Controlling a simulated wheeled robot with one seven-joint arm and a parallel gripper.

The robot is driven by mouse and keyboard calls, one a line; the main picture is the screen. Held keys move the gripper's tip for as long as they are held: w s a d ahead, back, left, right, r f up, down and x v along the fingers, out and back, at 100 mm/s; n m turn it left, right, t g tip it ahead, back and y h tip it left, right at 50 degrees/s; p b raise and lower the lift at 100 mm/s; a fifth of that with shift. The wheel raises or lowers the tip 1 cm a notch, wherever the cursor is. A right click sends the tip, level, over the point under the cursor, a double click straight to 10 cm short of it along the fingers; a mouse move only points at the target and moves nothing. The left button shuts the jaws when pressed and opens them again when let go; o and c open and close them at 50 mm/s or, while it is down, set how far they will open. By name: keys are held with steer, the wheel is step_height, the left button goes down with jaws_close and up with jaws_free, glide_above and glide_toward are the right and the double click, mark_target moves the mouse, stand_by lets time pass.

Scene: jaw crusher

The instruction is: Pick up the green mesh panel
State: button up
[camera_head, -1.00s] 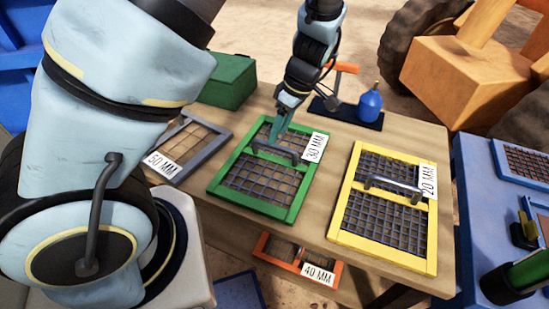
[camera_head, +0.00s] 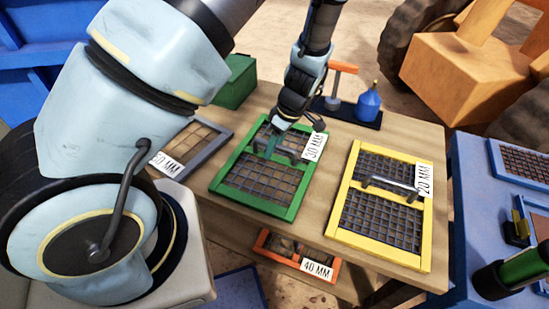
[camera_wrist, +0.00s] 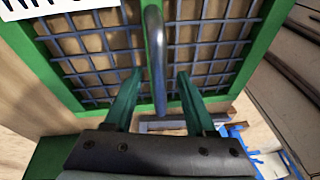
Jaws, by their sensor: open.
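The green mesh panel (camera_head: 262,203) lies flat on the wooden table with a "30 MM" label and a grey bar handle across its middle. In the head view my gripper (camera_head: 272,147) is over the handle, which it partly covers. In the wrist view the handle (camera_wrist: 155,60) runs lengthwise between the two open green fingers (camera_wrist: 158,88), with a gap on each side. The panel's mesh (camera_wrist: 95,55) and green frame show below the fingers. Whether the fingers reach down to handle height is hard to tell.
The yellow "20 MM" panel (camera_head: 378,246) lies to the right and the grey "50 MM" panel (camera_head: 196,139) to the left. An orange "40 MM" panel (camera_head: 262,241) is below the tabletop. A green box (camera_head: 237,82), a blue bottle (camera_head: 369,104) and an orange-handled tool (camera_head: 343,67) stand behind.

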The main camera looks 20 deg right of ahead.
steer(key=shift+f, duration=0.2)
stand_by(0.3)
steer(key=shift+c, duration=0.3)
jaws_close()
stand_by(1.2)
